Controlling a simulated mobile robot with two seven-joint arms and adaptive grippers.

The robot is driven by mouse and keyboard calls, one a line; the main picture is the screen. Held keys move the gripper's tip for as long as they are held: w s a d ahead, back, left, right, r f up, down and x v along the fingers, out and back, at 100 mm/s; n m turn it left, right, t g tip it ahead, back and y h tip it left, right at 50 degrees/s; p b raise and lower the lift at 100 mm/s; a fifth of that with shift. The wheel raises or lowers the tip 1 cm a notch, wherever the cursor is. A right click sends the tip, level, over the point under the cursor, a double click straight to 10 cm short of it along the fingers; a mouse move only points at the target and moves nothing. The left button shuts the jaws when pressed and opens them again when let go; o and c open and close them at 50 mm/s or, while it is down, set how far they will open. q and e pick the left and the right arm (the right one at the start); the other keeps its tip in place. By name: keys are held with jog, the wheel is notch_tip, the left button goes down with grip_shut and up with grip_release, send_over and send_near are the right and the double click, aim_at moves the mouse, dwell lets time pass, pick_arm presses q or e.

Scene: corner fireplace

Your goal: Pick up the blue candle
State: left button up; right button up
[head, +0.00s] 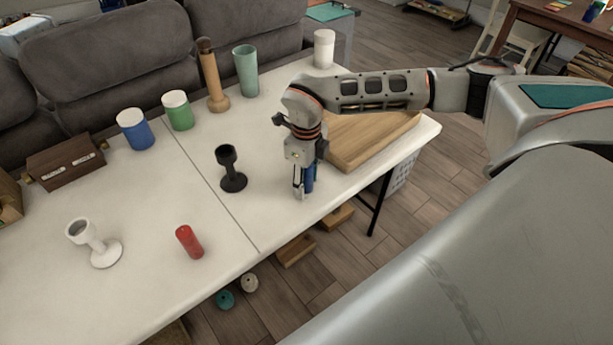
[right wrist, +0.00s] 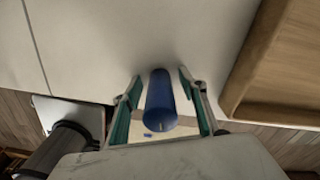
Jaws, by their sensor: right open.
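The blue candle (right wrist: 160,102) stands between the two open fingers of my right gripper (right wrist: 160,105) in the right wrist view. A gap shows on each side of it. In the head view the blue candle (head: 309,178) is partly hidden behind my right gripper (head: 302,190), which points down at the white table near its front edge. My left gripper is not in view.
A wooden tray (head: 375,140) lies right of my right gripper. A black candle holder (head: 231,170) stands to its left, and a white holder (head: 97,245) further left. Blue (head: 136,130) and green (head: 178,111) jars stand at the back. The table's front edge is close.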

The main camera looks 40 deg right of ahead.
grip_shut()
jog(key=shift+r, duration=0.1)
jog(key=shift+r, duration=0.45)
notch_tip(320, 180, up, 19)
jog(key=p, duration=0.2)
